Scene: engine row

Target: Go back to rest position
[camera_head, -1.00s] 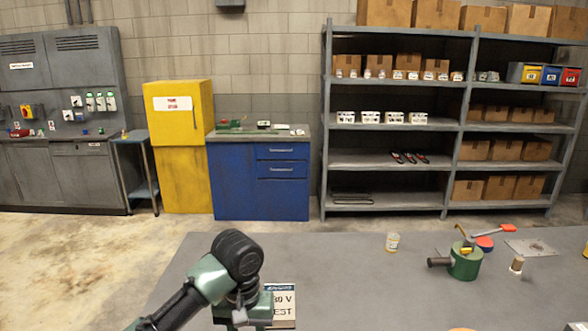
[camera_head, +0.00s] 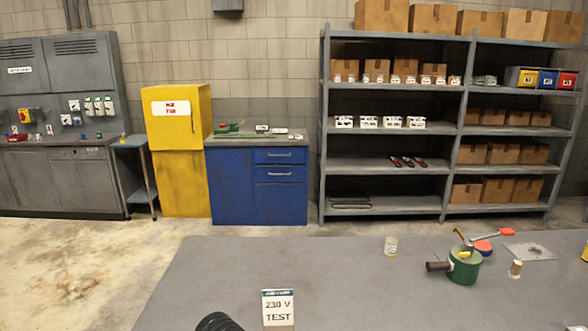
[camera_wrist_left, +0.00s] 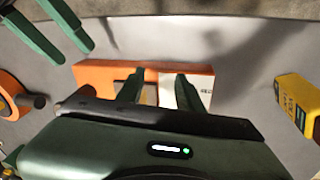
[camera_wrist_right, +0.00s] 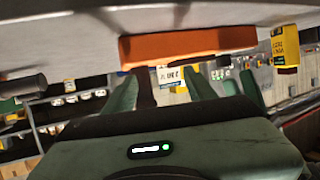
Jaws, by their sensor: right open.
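My left gripper (camera_wrist_left: 159,80) shows in the left wrist view with its two green fingers apart. Nothing is clearly held between them. An orange block (camera_wrist_left: 95,75) with a white label lies beyond the fingertips. My right gripper (camera_wrist_right: 160,82) shows in the right wrist view, open and empty. In the head view neither gripper shows. Only a dark ribbed piece of my arm rises at the bottom edge, beside the white "230 V TEST" sign (camera_head: 278,307), which stands on the grey table (camera_head: 330,262).
A blue cabinet (camera_head: 256,185), yellow cabinet (camera_head: 180,180) and shelves (camera_head: 385,160) stand behind. The table's left half is mostly clear.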

